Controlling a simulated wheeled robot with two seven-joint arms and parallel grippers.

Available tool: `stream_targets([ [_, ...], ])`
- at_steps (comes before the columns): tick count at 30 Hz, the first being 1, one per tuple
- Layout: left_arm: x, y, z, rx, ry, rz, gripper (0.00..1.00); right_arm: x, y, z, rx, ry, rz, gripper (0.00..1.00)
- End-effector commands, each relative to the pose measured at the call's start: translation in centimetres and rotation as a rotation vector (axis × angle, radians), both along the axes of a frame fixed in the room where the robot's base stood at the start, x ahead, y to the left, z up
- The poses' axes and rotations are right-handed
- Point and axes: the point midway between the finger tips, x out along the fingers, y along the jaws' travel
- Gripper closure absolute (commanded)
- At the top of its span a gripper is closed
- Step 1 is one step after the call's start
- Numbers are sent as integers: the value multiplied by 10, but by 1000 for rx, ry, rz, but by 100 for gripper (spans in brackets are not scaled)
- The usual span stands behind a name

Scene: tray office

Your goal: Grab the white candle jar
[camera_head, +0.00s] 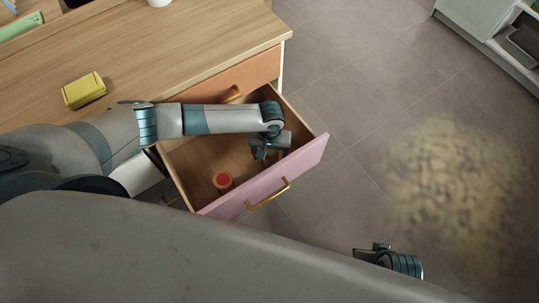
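A small white round object (159,2) stands on the desk and is cut off by the top edge of the picture; I cannot tell whether it is the candle jar. My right gripper (372,253) is low at the bottom, over the floor, mostly hidden by my own body.
The open drawer (316,153) has a pink front with a gold handle (267,193). The wooden desk (190,50) holds a yellow box (83,90). A grey shelf unit (475,18) stands at the top right.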

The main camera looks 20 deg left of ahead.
Motion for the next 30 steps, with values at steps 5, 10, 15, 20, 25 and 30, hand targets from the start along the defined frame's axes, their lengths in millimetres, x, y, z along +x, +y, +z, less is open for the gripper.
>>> stream_targets([
  [5, 0, 0, -7, 1, -1, -1, 31, -1, -1, 4, -1, 1, -1, 72],
  [10, 0, 0, -6, 0, -1, 0, 31, 0, -1, 5, -1, -2, -1, 72],
  [15, 0, 0, -6, 1, 0, 0, 31, -1, -1, 3, -2, 1, -1, 72],
  [20, 0, 1, -6, 1, 0, 0, 55, -2, -1, 1, -2, 6, -1, 72],
  [25, 1, 0, -6, 0, -1, 0, 86, -2, -1, 1, -2, 7, -1, 72],
  [30, 1, 0, -6, 0, -1, 0, 86, -2, -1, 1, -2, 6, 0, 72],
])
